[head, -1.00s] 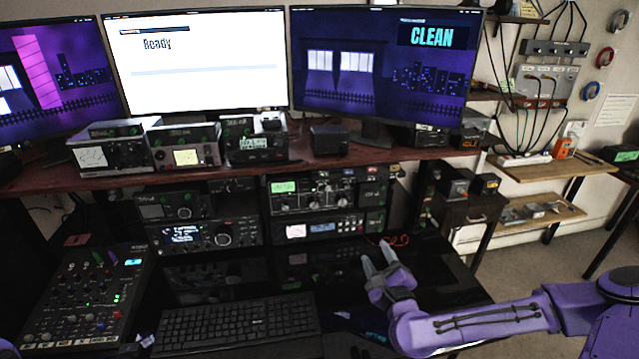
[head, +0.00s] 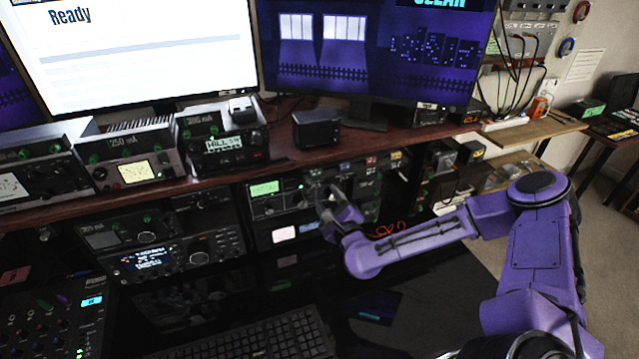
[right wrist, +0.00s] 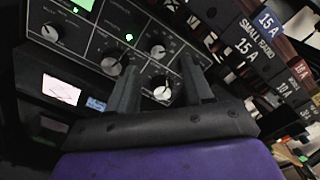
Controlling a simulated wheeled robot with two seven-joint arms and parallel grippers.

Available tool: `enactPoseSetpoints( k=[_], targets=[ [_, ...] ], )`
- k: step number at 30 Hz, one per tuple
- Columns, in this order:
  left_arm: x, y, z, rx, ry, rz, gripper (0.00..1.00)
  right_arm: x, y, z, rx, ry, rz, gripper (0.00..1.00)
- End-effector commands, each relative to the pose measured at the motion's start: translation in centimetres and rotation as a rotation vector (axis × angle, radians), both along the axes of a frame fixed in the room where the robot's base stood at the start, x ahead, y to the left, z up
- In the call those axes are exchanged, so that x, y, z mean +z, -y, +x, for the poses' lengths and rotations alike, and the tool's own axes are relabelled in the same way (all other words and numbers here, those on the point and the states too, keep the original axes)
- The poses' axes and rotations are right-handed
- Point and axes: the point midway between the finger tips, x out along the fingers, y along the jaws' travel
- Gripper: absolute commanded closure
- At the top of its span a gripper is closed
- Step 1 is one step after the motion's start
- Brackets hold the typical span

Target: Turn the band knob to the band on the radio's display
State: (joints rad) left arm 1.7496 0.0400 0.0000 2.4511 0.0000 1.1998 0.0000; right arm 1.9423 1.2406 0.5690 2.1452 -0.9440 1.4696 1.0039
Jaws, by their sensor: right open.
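The radio with a lit green display (head: 265,188) sits in the rack under the shelf. The writing on its display is too small to read. My right gripper (head: 328,198) is in front of the right part of its panel, with its fingers pointing at the knobs. In the right wrist view my open gripper (right wrist: 160,78) has one finger either side of a pale-pointered knob (right wrist: 161,91). Another knob (right wrist: 158,51) shows just above it, also between the fingers. I cannot tell whether the fingers touch either knob. Which one is the band knob is not readable. My left gripper is out of view.
A second panel with a white display (head: 284,233) is below the radio. Boxes labelled with amp values (right wrist: 266,22) stand to the right in the right wrist view. The shelf edge (head: 225,183) runs above the rack. A keyboard (head: 262,335) lies on the dark desk.

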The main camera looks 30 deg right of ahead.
Motion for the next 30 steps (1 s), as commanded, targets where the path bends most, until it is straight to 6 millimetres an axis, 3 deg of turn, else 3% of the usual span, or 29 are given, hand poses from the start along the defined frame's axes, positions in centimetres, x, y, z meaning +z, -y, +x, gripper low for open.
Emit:
enactPoseSetpoints(
  k=[3,8,18,23,30],
  targets=[
    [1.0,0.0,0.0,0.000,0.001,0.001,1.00,0.3,0.6,2.6,0.001,-0.001,-0.005,0.49],
    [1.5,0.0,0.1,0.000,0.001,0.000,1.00,0.2,1.3,4.8,-0.002,0.000,-0.003,0.49],
    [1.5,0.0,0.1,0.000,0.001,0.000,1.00,0.0,1.5,5.4,-0.004,0.000,0.001,0.49],
    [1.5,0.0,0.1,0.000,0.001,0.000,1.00,0.0,1.5,5.4,-0.004,0.000,0.001,1.00],
    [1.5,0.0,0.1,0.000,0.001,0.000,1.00,0.0,1.5,5.4,-0.004,-0.001,-0.008,1.00]
  ],
)
